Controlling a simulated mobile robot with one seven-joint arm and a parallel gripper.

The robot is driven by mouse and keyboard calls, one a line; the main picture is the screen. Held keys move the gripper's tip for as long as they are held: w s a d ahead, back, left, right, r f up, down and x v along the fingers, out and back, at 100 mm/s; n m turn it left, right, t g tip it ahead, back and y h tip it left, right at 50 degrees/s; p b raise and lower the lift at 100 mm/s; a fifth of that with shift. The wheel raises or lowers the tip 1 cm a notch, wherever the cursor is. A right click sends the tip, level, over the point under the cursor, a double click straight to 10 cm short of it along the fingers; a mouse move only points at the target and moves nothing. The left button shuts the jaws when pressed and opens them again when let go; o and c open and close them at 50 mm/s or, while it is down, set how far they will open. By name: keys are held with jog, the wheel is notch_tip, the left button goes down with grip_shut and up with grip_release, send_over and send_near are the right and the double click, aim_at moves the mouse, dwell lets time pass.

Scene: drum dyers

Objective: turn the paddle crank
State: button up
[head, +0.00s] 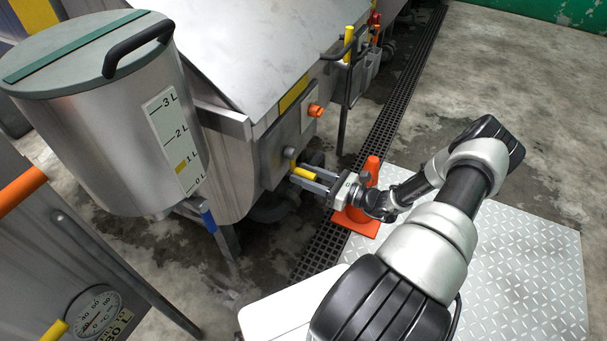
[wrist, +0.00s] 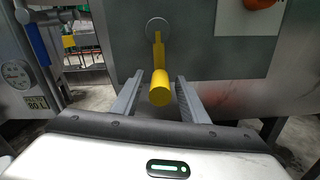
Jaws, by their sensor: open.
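The paddle crank is a yellow arm with a yellow cylindrical handle (wrist: 160,88), mounted on a round hub on the front of the steel machine. In the wrist view the crank arm runs up from the handle to the hub, and the handle points toward me. My gripper (wrist: 157,96) is open, with one finger on each side of the handle and a gap showing on both sides. In the head view the yellow handle (head: 308,173) lies at my gripper's fingertips (head: 303,179), partly hidden by them.
An orange knob (head: 315,110) sits on the machine above the crank. A steel tank (head: 110,130) with a green lid stands at the left, a blue-handled valve (head: 209,221) beneath it.

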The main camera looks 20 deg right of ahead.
jog(key=shift+w+a, duration=0.2)
jog(key=shift+w, duration=0.05)
grip_shut()
jog(key=shift+s+a, duration=0.1)
